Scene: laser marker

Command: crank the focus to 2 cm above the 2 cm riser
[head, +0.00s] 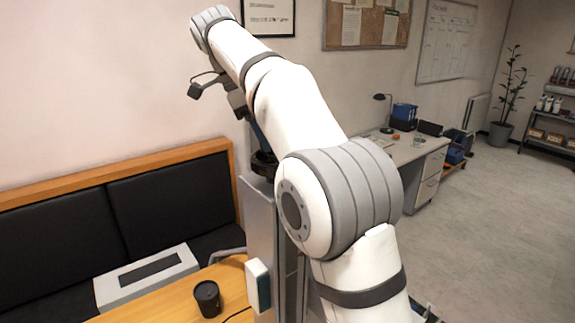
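A tall grey column (262,215), which looks like the laser marker's upright, stands at the table behind my arm. A dark round part (264,163) sits at its top; I cannot tell whether it is the crank or part of my gripper. The riser and the laser head cannot be made out; my arm covers much of this area.
A wooden table (178,306) holds a black cup (207,298). A white and teal box (258,284) is by the column. A light grey box with a dark slot (147,277) is near the black bench (60,240).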

